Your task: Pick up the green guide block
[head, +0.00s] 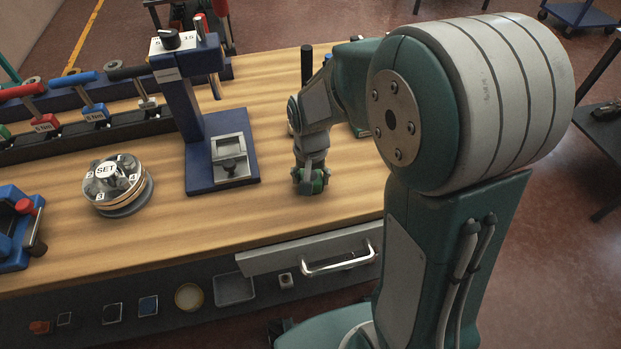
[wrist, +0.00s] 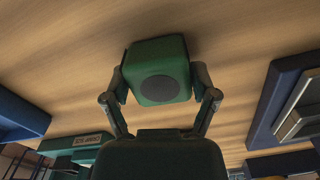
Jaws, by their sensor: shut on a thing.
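The green guide block (wrist: 158,58) is a small green cube with a dark round spot on its facing side. In the wrist view it sits between my two fingers, which touch it on both sides. My gripper (wrist: 158,85) is shut on it. In the head view my gripper (head: 311,180) points down just over the wooden bench top, and only a bit of the green block (head: 317,185) shows between the fingers. I cannot tell whether the block touches the wood.
A blue press stand (head: 222,185) with a metal fixture stands left of my gripper. Further left are a round SET dial (head: 107,177) and a rack of coloured-handled tools (head: 90,125). The bench (head: 255,215) is clear around the gripper's front. A drawer handle (head: 338,262) juts from the bench front.

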